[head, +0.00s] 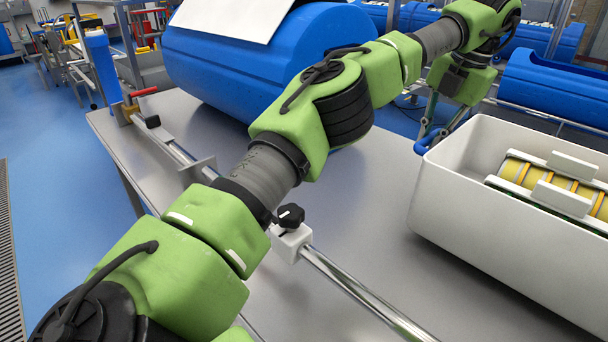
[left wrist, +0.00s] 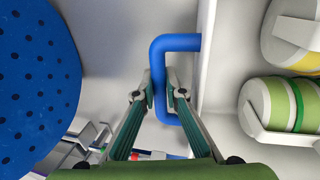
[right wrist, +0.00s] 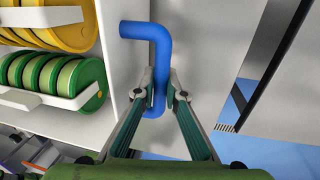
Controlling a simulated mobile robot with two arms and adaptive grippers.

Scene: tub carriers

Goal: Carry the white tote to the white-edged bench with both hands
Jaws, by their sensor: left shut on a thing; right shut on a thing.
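The white tote (head: 490,215) is at the right of the head view, over the grey table; I cannot tell whether it rests on it. It holds yellow rolls (head: 530,174) in white racks, and green rolls show in the wrist views. My left gripper (head: 435,125) is shut on the tote's blue handle (left wrist: 182,42) at one end. My right gripper (right wrist: 160,92) is shut on the opposite blue handle (right wrist: 143,30), outside the head view. I cannot make out which surface is the white-edged bench.
A large blue drum (head: 235,75) with a white sheet on it lies on the grey table (head: 365,215) behind my left arm. A metal rail (head: 355,288) with a black knob runs along the table's near edge. Blue floor (head: 60,210) is open at the left.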

